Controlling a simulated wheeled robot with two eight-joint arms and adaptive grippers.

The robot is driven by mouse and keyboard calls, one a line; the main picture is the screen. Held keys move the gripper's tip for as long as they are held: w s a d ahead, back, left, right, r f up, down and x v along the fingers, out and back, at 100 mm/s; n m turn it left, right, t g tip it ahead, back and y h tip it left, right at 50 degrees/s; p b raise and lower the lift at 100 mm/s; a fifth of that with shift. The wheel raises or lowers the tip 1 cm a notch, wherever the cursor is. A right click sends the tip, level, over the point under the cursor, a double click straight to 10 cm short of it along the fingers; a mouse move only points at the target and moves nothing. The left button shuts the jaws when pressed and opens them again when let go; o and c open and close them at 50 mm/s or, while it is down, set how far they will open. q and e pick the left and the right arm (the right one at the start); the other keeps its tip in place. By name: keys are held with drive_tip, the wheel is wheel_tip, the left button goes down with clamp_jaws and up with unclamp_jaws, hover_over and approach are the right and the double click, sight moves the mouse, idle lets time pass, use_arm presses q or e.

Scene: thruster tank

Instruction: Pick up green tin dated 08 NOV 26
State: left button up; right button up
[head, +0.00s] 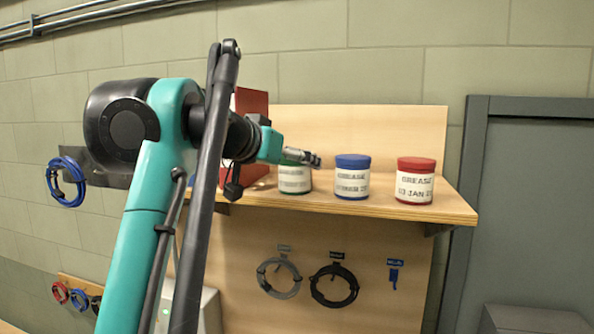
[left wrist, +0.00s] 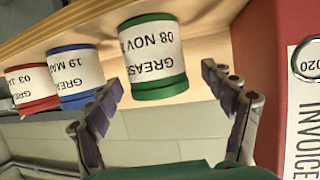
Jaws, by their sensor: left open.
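The green tin (head: 295,181) stands on the wooden shelf, partly hidden by my left gripper (head: 302,158) in the head view. In the left wrist view, which is upside down, the green tin (left wrist: 153,55) has a white label reading GREASE and 08 NOV, with the year cut off. My left gripper (left wrist: 162,85) is open, with its fingers on either side of the tin in the picture. I cannot tell whether they touch it. My right gripper is not in view.
A blue tin (head: 352,178) and a red tin (head: 415,181) stand to the right on the shelf (head: 452,205). A red binder (head: 251,104), labelled INVOICE in the left wrist view (left wrist: 281,60), stands close on the other side. Cables hang below the shelf.

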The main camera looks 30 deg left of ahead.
sight(303, 167)
use_arm(q)
drive_tip(key=p+x, duration=0.1)
drive_tip(key=x, duration=0.5)
drive_tip(key=shift+w+d+f, duration=0.1)
drive_tip(key=shift+w+f, duration=0.05)
drive_tip(key=shift+f, duration=0.05)
drive_tip(key=shift+s, duration=0.3)
drive_tip(key=shift+s+r, duration=0.15)
drive_tip(key=shift+s, duration=0.05)
drive_tip(key=shift+c, duration=0.9)
drive_tip(key=c, duration=0.5)
drive_tip(key=shift+w, duration=0.1)
drive_tip(key=c, duration=0.8)
drive_tip(key=shift+d, duration=0.1)
drive_tip(key=shift+c, duration=0.2)
